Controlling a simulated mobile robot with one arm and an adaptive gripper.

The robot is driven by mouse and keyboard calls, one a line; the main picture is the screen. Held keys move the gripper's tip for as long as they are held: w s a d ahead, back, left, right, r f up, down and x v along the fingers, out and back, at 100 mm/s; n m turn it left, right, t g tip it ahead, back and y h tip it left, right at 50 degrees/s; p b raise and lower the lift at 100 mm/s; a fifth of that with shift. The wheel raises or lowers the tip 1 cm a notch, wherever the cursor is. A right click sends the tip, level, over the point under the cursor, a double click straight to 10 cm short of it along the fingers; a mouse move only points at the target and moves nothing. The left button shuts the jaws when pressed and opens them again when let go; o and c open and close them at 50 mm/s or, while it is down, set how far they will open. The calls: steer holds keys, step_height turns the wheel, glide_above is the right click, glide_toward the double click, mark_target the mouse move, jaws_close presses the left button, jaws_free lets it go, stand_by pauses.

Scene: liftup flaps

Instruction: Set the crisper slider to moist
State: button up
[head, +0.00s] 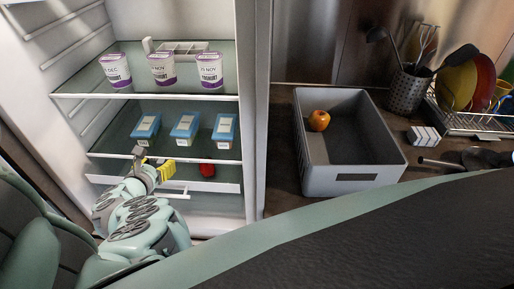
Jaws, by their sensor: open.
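The open fridge has a crisper (215,186) at the bottom, with a pale front strip. A small white piece by that strip (182,194), just right of my gripper, may be the slider. It is too small to tell its setting or any labels.
Yoghurt cups (162,69) stand on the upper shelf and blue-lidded tubs (186,127) on the shelf below. A red item (207,168) shows behind the crisper front. A grey crate (360,171) holding an orange fruit (319,120) stands on the counter right of the fridge.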

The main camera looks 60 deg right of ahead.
steer(key=shift+d+f, duration=0.1)
steer(key=shift+d, duration=0.1)
steer(key=shift+o, duration=0.2)
steer(key=shift+w, duration=0.1)
steer(key=c, duration=0.9)
jaws_close()
